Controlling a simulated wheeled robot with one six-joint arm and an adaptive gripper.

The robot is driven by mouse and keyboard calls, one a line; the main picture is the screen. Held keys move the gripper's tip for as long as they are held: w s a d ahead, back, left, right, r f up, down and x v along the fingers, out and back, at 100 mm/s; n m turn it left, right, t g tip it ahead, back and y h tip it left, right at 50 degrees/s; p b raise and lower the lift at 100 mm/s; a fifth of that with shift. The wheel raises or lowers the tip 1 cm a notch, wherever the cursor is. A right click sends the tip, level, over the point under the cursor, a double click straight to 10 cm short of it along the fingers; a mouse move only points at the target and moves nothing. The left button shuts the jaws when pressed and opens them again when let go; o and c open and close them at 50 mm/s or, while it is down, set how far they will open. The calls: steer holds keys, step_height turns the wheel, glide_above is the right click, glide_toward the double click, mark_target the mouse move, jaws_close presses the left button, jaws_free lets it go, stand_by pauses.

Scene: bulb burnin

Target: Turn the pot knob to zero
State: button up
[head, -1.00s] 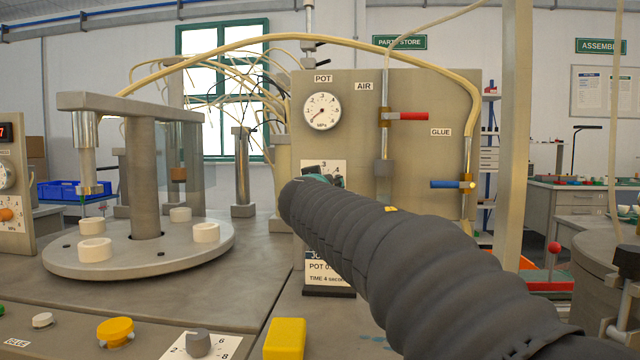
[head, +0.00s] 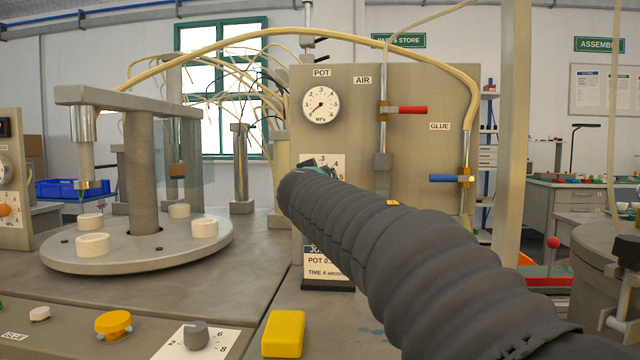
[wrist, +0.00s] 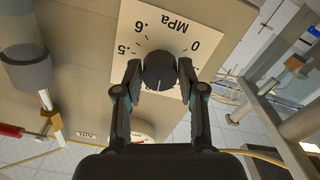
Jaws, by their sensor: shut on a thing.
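The pot knob (wrist: 159,70) is a dark round knob on a white dial plate (wrist: 147,27) marked in MPa, upside down in the wrist view. The 0 is at the upper right and .6 at the upper left. A faint pale line shows on the knob's lower side, toward my palm, away from the 0. My gripper (wrist: 160,82) is shut on the knob, one finger on each side. In the head view my arm hides the knob and most of the dial plate (head: 311,160). The POT gauge (head: 321,104) above has its needle toward the lower left.
Right of the dial are a red-handled AIR valve (head: 407,110) and a blue-handled GLUE valve (head: 446,178). A job card (head: 322,262) stands below the panel. A round turntable (head: 140,258) with white rings is at left. A yellow block (head: 284,334) lies in front.

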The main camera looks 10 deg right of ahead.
steer(key=n+p, duration=0.1)
steer(key=n, duration=2.3)
steer(key=shift+n+p, duration=0.35)
steer(key=shift+n, duration=0.05)
steer(key=o, duration=1.1)
steer(key=v, duration=1.2)
